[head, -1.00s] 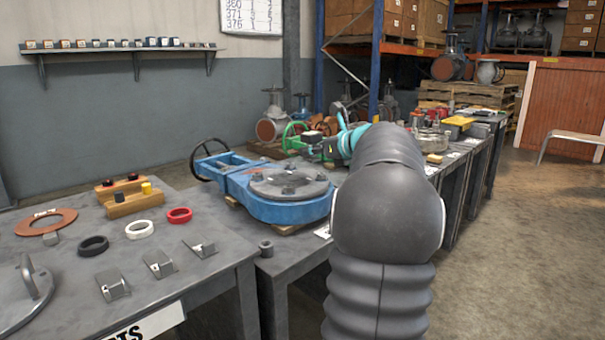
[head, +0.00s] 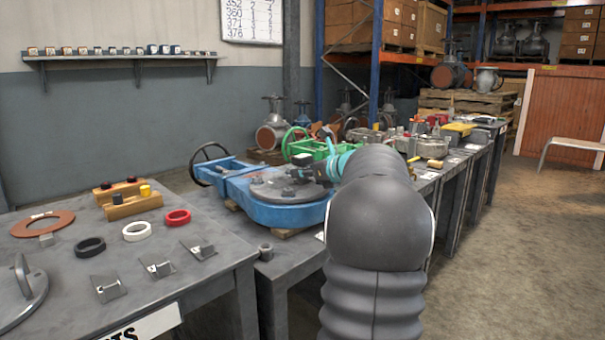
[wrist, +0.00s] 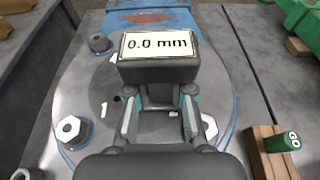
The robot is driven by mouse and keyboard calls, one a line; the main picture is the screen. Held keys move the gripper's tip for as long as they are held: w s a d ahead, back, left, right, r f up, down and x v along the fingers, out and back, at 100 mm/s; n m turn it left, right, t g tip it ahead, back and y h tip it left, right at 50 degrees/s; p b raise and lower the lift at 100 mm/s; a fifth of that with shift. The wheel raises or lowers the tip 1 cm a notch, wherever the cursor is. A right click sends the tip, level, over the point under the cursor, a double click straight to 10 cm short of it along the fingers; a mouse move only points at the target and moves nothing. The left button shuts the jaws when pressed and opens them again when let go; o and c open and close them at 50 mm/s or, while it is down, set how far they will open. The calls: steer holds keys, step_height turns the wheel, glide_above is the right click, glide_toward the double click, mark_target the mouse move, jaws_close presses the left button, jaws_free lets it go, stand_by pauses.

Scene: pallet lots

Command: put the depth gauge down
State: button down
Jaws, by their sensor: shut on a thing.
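The depth gauge (wrist: 160,68) is a dark block whose lit display reads "0.0 mm". It fills the upper middle of the wrist view, and in the head view it is a small dark shape (head: 302,160). My gripper (wrist: 162,95) is shut on it, one finger at each side. My gripper (head: 318,166) and the gauge are over the round grey cover (wrist: 85,90) of the blue valve body (head: 287,213). I cannot tell whether the gauge touches the cover; its underside is hidden. My arm hides part of the cover's right side in the head view.
Large nuts (wrist: 72,131) stand around the cover, with white numerals beside some. A wooden block with a green plug (wrist: 282,143) lies at right in the wrist view. A green valve body (head: 318,149) stands behind. Rings and small brackets (head: 158,268) lie on the near bench.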

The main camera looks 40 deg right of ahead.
steer(key=c, duration=1)
jaws_free()
steer(key=shift+f, duration=0.1)
steer(key=shift+s+r, duration=0.15)
steer(key=shift+r, duration=0.1)
steer(key=p+v, duration=0.1)
steer(key=v, duration=1)
steer(key=shift+s+r+p, duration=0.1)
steer(key=shift+s+p, duration=0.2)
steer(key=shift+s, duration=0.05)
steer(key=shift+s, duration=0.1)
